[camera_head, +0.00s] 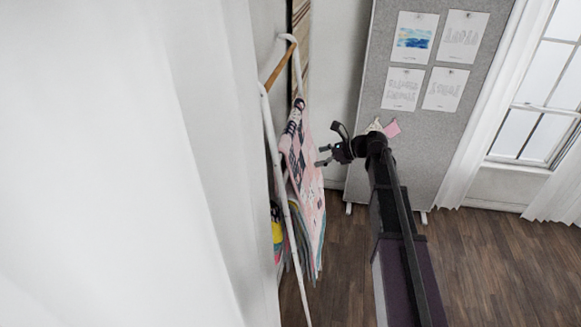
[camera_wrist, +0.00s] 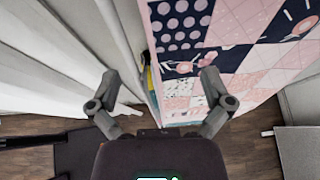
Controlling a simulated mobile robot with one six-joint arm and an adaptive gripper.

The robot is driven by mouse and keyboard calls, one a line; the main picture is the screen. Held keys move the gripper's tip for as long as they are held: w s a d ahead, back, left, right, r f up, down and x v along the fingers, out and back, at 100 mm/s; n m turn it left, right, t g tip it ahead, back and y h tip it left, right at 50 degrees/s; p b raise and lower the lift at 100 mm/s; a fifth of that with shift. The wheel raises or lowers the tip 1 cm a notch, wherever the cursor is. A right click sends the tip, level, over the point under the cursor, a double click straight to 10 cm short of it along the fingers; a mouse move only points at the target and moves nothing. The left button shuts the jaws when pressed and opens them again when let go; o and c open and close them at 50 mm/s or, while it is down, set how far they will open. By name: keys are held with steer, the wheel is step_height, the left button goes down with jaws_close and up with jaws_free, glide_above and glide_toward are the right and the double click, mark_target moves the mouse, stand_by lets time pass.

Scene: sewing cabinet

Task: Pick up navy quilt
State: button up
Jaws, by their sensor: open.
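A patchwork quilt in navy, pink and white (camera_head: 305,172) hangs on a white rack in the head view. In the wrist view the quilt (camera_wrist: 235,50) fills the upper right, with navy dotted and printed squares. My gripper (camera_head: 322,155) is just to the right of the quilt in the head view, pointing toward it. In the wrist view my gripper (camera_wrist: 160,75) is open with nothing between its fingers. The quilt's left edge runs down between the fingertips, and the right finger overlaps its printed face. I cannot tell whether a finger touches it.
The white rack (camera_head: 272,145) has a wooden top bar (camera_head: 278,66). Other colourful textiles (camera_head: 277,232) hang low beside the quilt. A white curtain-like surface (camera_head: 110,160) fills the left side. A grey pinboard (camera_head: 430,150) stands behind my arm. Wooden floor (camera_head: 490,270) is clear at right.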

steer(key=b+x, duration=0.3)
steer(key=x, duration=0.5)
steer(key=shift+a+f+b, duration=0.2)
steer(key=shift+a+b, duration=0.15)
steer(key=shift+a+f, duration=0.1)
steer(key=shift+a, duration=0.05)
stand_by(0.4)
steer(key=shift+w+a+f+b, duration=0.1)
steer(key=shift+a+f+b, duration=0.05)
steer(key=shift+a+b, duration=0.2)
steer(key=shift+b+x, duration=0.35)
steer(key=shift+x, duration=0.55)
jaws_close()
stand_by(0.5)
